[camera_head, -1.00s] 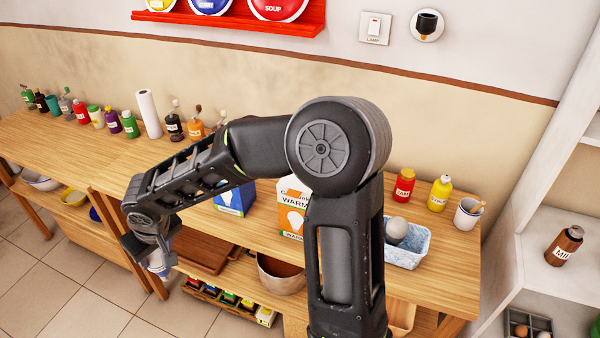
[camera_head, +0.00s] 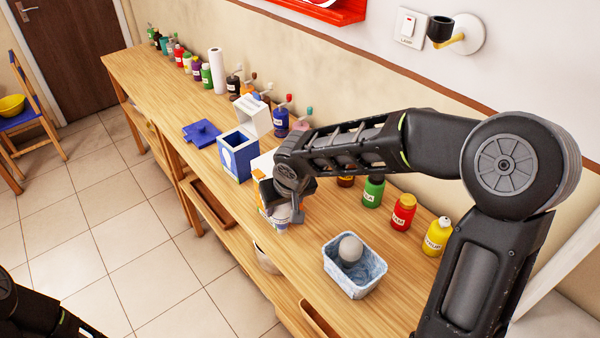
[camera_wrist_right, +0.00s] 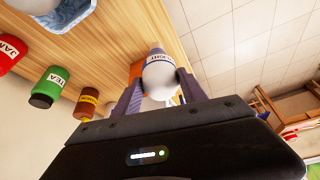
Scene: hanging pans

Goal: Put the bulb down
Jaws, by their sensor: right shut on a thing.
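My right gripper (camera_head: 281,200) is shut on a pale bulb (camera_head: 284,212), held in the air over the front part of the wooden counter. In the right wrist view the white bulb (camera_wrist_right: 160,76), with a printed blue band, sits between the two fingers (camera_wrist_right: 158,92). A grey bulb (camera_head: 351,249) lies in a blue-and-white tub (camera_head: 372,280) on the counter, to the right of my right gripper. A part of my left arm shows at the bottom left, but its gripper does not.
A blue box (camera_head: 238,158) stands open left of my right gripper; a blue lid-like piece (camera_head: 202,133) lies beside it. Behind the gripper, a white-and-orange box is partly hidden. Green (camera_head: 373,190), red (camera_head: 403,212) and yellow (camera_head: 437,236) bottles line the back.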

